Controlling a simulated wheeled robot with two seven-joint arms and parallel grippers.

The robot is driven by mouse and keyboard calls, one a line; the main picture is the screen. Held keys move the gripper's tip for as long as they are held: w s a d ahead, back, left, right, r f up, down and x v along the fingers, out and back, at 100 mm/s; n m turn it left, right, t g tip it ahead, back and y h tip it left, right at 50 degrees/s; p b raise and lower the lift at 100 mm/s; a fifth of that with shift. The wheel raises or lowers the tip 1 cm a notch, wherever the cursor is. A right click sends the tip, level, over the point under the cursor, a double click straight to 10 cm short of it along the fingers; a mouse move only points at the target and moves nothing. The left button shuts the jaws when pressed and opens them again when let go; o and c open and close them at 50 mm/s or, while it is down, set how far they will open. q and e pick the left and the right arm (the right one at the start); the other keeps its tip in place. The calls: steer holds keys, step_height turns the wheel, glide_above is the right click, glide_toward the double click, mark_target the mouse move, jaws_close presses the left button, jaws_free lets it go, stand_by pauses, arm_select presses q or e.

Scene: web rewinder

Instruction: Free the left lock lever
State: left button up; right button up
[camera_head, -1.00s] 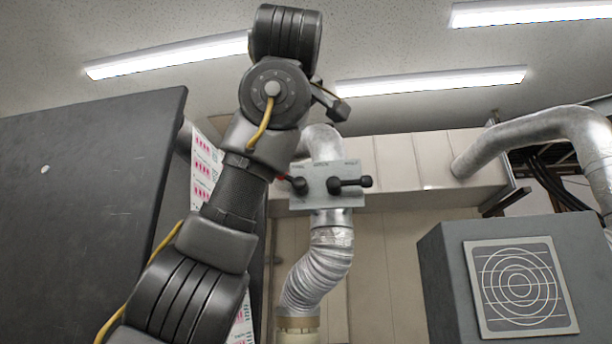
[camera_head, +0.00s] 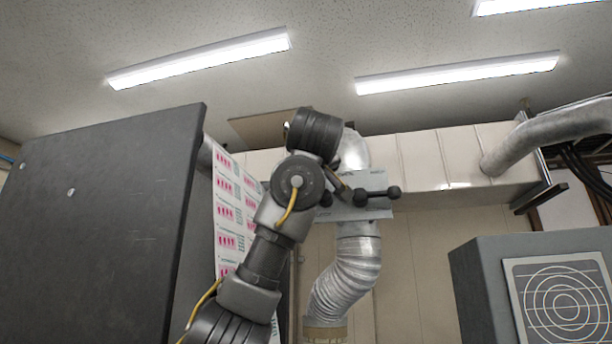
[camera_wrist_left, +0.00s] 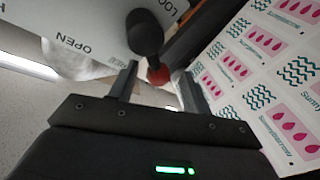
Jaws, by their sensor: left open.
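The left lock lever shows in the left wrist view as a black rounded hub (camera_wrist_left: 146,33) on a pale plate (camera_wrist_left: 85,25) marked OPEN and LOC, with a red part (camera_wrist_left: 157,75) below it. My left gripper (camera_wrist_left: 160,82) is open; the red part appears between its fingertips, but I cannot tell how deep. In the head view the pale plate (camera_head: 372,181) sits on the silver duct. The left lever's black hub (camera_head: 326,199) is partly behind my left arm, and its red part is hidden there. The right lever (camera_head: 376,194) points right. My right gripper is out of view.
A large dark panel (camera_head: 100,220) stands left, beside a hanging printed web (camera_head: 228,200). The web is close to my gripper's right in the wrist view (camera_wrist_left: 270,80).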

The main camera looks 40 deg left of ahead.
arm_select(q)
steer(key=shift+w+a+r, duration=0.1)
steer(key=shift+w+a, duration=0.15)
steer(key=shift+a, duration=0.05)
steer(key=shift+w+d, duration=0.1)
steer(key=shift+w, duration=0.05)
